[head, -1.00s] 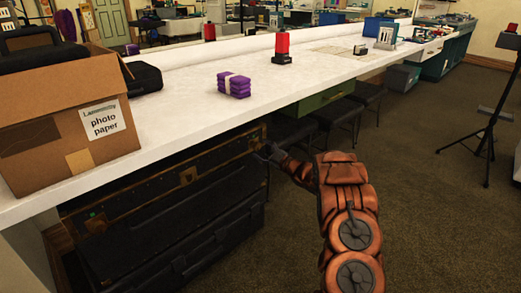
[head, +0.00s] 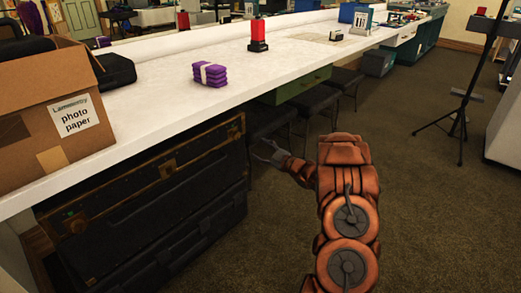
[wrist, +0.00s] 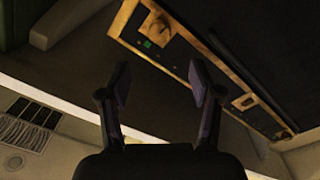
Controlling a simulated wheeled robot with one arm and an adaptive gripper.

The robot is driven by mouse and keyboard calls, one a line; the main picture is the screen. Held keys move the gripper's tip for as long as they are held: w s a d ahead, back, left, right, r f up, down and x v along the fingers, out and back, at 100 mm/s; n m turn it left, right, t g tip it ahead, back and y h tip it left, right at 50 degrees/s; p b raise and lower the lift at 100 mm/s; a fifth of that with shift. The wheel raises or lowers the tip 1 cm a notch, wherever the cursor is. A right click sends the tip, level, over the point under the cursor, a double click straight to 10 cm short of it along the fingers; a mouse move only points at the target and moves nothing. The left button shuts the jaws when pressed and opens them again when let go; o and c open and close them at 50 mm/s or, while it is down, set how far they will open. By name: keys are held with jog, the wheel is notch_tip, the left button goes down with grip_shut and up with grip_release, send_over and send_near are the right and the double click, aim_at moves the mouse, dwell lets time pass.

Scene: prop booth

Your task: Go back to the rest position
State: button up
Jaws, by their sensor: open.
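My gripper (head: 268,152) is open and empty in the head view, at the end of my orange arm. It hangs in front of the counter, below its top, beside the right end of a dark trunk with brass-coloured edging (head: 150,190). In the wrist view the two fingers of my gripper (wrist: 160,85) stand apart with nothing between them. The trunk's brass edge and latch (wrist: 155,28) show beyond the fingers there, apart from them as far as I can tell.
The white counter (head: 150,115) carries a photo paper box (head: 40,135), a purple bundle (head: 209,75) and a red-and-black object (head: 257,35). Dark stools (head: 270,122) stand under it. A tripod stand (head: 465,95) is at the right. Carpeted floor (head: 430,220) is open right of my arm.

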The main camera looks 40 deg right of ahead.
jog(key=shift+r, duration=0.1)
notch_tip(320, 180, up, 20)
jog(key=a+m+g+h+p, duration=0.2)
jog(key=m+g+h+p, duration=0.5)
jog(key=p, duration=0.6)
jog(key=s+a+r+g+h+p, duration=0.1)
jog(key=s+a+r+h+p, duration=0.1)
jog(key=s+a+r+p, duration=0.25)
jog(key=s+a+r+m+g+y+p, duration=0.1)
jog(key=s+a+r+g+p, duration=0.3)
jog(key=s+a, duration=0.6)
jog(key=s+a+r+m+g+y+p, duration=0.1)
jog(key=s+a+r+g+p, duration=0.3)
jog(key=s, duration=1.5)
jog(key=s+a+r+m+g+y+p, duration=0.1)
jog(key=s+a+r+g+p, duration=0.3)
jog(key=s+a+r+p, duration=0.5)
jog(key=s+a+r+y, duration=0.1)
jog(key=s+a+r, duration=0.2)
jog(key=s+a, duration=0.2)
jog(key=shift+s+a+m+y+p, duration=0.3)
jog(key=shift+s+a+y+p, duration=0.1)
jog(key=shift+a, duration=0.45)
